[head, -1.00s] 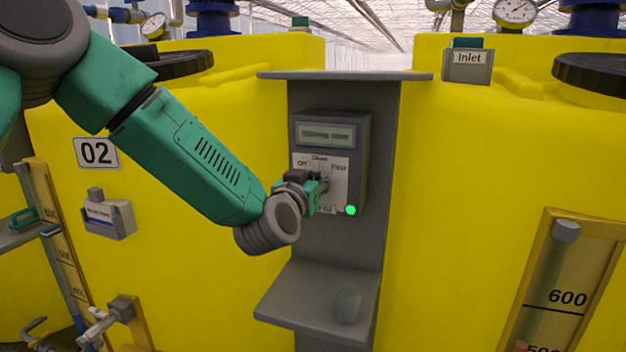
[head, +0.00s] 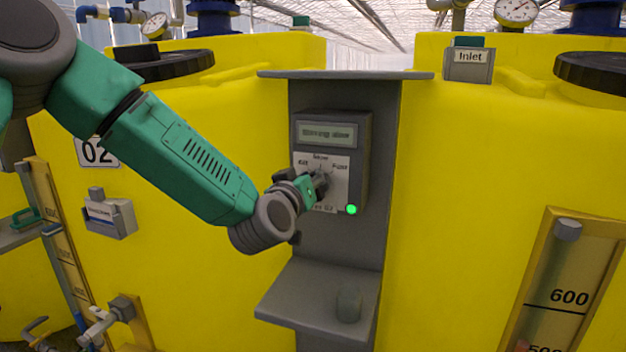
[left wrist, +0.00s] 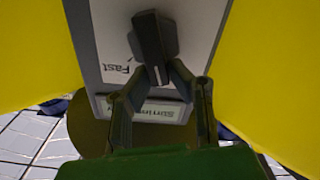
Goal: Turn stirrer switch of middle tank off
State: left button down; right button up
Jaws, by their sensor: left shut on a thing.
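The stirrer control box (head: 366,150) is grey and fixed on a grey post between two yellow tanks. Its display (head: 328,134) appears to read "Stirring slow". Its white plate (head: 339,196) is marked Off, Slow and Fast; its lower label, ending in 02, is partly hidden. The dark switch knob (head: 322,182) sits in the plate's middle and is partly covered by my left gripper (head: 312,188). In the left wrist view the gripper (left wrist: 153,78) has its fingers closed on one end of the knob (left wrist: 152,38). A green lamp (head: 351,210) glows at the box's lower right.
The left tank (head: 200,100) bears a 02 sign (head: 97,152). A grey shelf (head: 300,296) with a small grey cylinder (head: 348,304) juts out below the box. A roof plate (head: 345,75) overhangs it. The right tank (head: 480,180) stands close beside the post.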

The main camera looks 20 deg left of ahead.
pick_arm(q)
jog(key=n, duration=0.3)
jog(key=a+n+b, duration=0.1)
jog(key=n, duration=0.1)
jog(key=shift+f, duration=0.4)
jog(key=shift+n, duration=0.3)
jog(key=c, duration=1.5)
grip_release()
jog(key=shift+a, duration=0.1)
jog(key=s, duration=1.2)
jog(key=shift+a+f, duration=0.1)
jog(key=shift+a, duration=0.15)
